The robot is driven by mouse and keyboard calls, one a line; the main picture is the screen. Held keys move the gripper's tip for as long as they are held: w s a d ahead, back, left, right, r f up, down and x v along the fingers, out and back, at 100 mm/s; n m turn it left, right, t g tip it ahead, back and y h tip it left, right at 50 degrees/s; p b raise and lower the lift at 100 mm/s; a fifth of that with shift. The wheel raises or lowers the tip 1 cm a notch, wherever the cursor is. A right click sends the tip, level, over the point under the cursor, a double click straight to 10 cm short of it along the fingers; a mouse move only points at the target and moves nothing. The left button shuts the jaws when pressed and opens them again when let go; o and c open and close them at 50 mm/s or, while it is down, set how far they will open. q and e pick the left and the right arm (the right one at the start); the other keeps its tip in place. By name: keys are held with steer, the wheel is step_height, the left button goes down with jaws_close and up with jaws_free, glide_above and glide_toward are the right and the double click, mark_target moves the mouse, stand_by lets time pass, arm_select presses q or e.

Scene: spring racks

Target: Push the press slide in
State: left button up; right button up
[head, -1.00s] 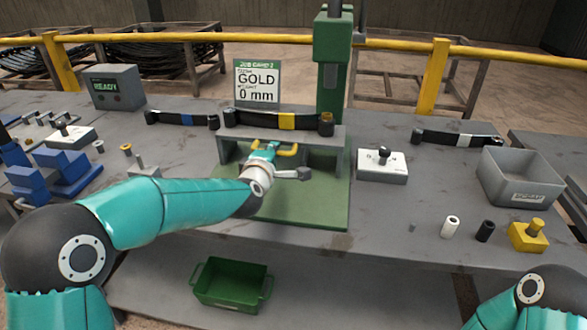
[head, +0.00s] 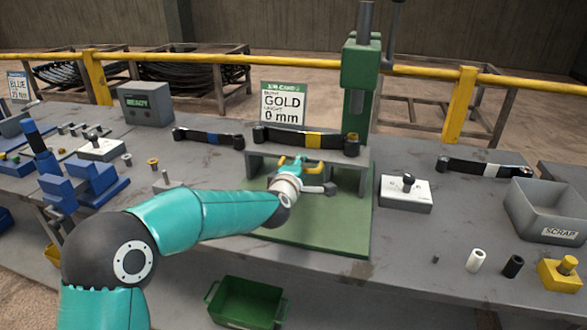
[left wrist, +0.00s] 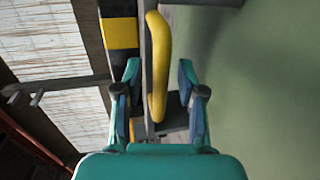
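The press is green, with a base plate (head: 318,232), a column and a ram (head: 360,75). A grey slide (head: 345,180) sits at the back of its base; a black leaf spring with a yellow band (head: 313,139) lies across the top. A yellow handle (left wrist: 157,65) is at the slide's front. My left gripper (head: 305,172) is at this handle. In the left wrist view my left gripper (left wrist: 160,92) has its two fingers apart, one on each side of the handle, with gaps showing. The right gripper is not in view.
A card reading GOLD 0 mm (head: 284,103) stands behind the press. A white block (head: 405,195) and a grey scrap bin (head: 545,208) are to the right. Blue fixtures (head: 90,180) are at the left. A green crate (head: 247,301) sits below the front edge.

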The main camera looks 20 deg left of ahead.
arm_select(q)
steer(key=v, duration=1.2)
steer(key=shift+s+f, duration=0.15)
